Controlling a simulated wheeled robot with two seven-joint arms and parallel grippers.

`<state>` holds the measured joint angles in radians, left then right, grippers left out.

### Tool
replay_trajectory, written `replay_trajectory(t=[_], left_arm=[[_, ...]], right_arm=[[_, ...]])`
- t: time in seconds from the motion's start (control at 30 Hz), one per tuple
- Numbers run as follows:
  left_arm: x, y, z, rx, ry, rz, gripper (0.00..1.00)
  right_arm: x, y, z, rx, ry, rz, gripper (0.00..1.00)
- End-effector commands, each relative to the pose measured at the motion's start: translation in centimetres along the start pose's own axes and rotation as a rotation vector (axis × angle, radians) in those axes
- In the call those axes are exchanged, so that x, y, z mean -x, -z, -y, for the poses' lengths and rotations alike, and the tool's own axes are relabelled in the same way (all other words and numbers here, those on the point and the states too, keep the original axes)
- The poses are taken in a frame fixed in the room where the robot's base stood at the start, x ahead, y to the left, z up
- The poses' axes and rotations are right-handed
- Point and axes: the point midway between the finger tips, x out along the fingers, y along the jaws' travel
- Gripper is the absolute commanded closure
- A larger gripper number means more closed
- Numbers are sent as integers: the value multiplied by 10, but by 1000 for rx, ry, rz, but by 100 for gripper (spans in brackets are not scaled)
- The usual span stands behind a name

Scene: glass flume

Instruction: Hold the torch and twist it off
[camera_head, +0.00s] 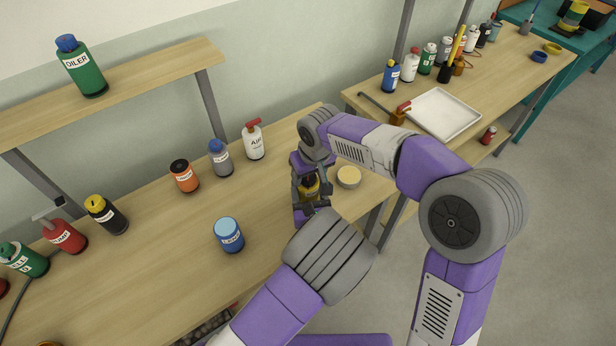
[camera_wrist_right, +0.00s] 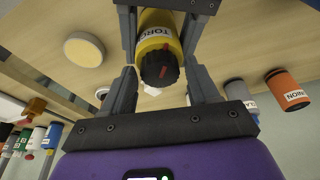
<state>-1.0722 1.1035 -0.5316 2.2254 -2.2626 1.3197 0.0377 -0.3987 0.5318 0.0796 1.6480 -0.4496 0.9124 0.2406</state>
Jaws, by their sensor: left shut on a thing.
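The torch is a yellow cylinder with a black ridged end. In the head view only part of the torch (camera_head: 311,184) shows between my grippers, above the table. In the right wrist view the torch (camera_wrist_right: 156,32) points its black end toward the camera, with a partly readable label. My left gripper (camera_head: 311,205) is shut on its body; its dark fingers also show at the top of the right wrist view. My right gripper (camera_wrist_right: 163,76) is open, its fingers either side of the black end with gaps visible. In the head view the right gripper (camera_head: 309,164) is partly hidden.
A pale yellow round lid (camera_head: 348,177) lies just right of the grippers. A blue can (camera_head: 228,235), an orange can (camera_head: 184,176), a grey bottle (camera_head: 220,158) and a white bottle (camera_head: 254,140) stand to the left. A white tray (camera_head: 440,114) lies on the other table.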

Motion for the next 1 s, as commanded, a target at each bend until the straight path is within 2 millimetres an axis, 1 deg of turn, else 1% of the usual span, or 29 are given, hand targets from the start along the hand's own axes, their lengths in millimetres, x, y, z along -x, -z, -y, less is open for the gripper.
replay_trajectory(t=[0.17,0.27,0.7,0.8,0.9,1.0], left_arm=[[0,0,0,0,0,1,70],[0,0,0,0,0,1,70],[0,0,0,0,0,1,70],[0,0,0,0,0,1,70],[0,0,0,0,0,1,70],[0,0,0,0,0,1,70]], right_arm=[[0,0,1,-45,-13,1,40],[0,0,3,-150,-41,1,40],[-1,2,4,-711,-185,0,40],[0,2,4,-804,-207,0,40],[0,1,4,-847,-217,0,40],[0,1,3,-850,-218,1,40]])
